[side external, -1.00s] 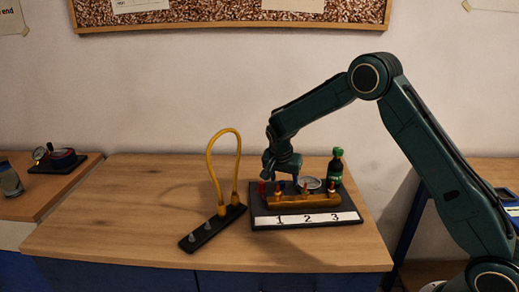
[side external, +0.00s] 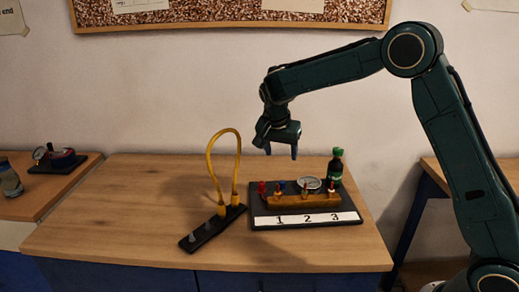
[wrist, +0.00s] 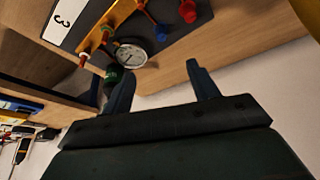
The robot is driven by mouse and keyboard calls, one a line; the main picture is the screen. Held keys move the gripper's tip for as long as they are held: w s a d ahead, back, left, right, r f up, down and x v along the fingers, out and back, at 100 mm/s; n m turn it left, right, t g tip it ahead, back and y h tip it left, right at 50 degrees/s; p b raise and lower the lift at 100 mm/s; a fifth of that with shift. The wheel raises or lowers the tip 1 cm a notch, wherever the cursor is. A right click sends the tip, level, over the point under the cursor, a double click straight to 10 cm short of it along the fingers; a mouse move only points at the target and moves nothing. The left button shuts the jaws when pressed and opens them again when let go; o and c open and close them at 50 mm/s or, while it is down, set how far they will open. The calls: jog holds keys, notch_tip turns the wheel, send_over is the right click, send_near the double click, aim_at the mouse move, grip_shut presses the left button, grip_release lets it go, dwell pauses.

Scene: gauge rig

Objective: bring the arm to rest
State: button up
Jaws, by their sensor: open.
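My gripper (side external: 281,147) is in the air above the gauge rig in the side view. In the wrist view my gripper (wrist: 160,85) shows two dark fingers spread apart with nothing between them. The gauge rig (side external: 262,218) is a dark board with a white strip marked 1, 2, 3. A brass manifold (side external: 303,201) on it carries several small coloured valves and a round dial gauge (side external: 309,183). The gauge also shows in the wrist view (wrist: 131,57).
A dark bottle with a green cap (side external: 335,166) stands at the rig's back right. A yellow hose (side external: 211,160) arches up from a black block (side external: 207,233) left of the rig. Another gauge (side external: 62,157) sits on the left bench. The table's left side is clear.

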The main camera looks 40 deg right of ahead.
jog(key=shift+s+r, duration=0.1)
jog(key=shift+r, duration=0.1)
jog(key=s+a+r+n+t+y, duration=0.1)
jog(key=s+r+n, duration=0.2)
jog(key=s+r, duration=0.4)
jog(key=s+a+r+n+t+y, duration=0.1)
jog(key=s+r+n, duration=0.25)
jog(key=s, duration=0.55)
jog(key=s+a+n+y, duration=0.1)
jog(key=s+a+n, duration=0.1)
jog(key=s, duration=0.7)
jog(key=s+a+f+n+t+y, duration=0.1)
jog(key=s+n, duration=0.3)
jog(key=s, duration=0.5)
jog(key=shift+s+a+f+t, duration=0.3)
jog(key=shift+s+a, duration=0.1)
jog(key=shift+a, duration=0.15)
jog(key=shift+n, duration=0.25)
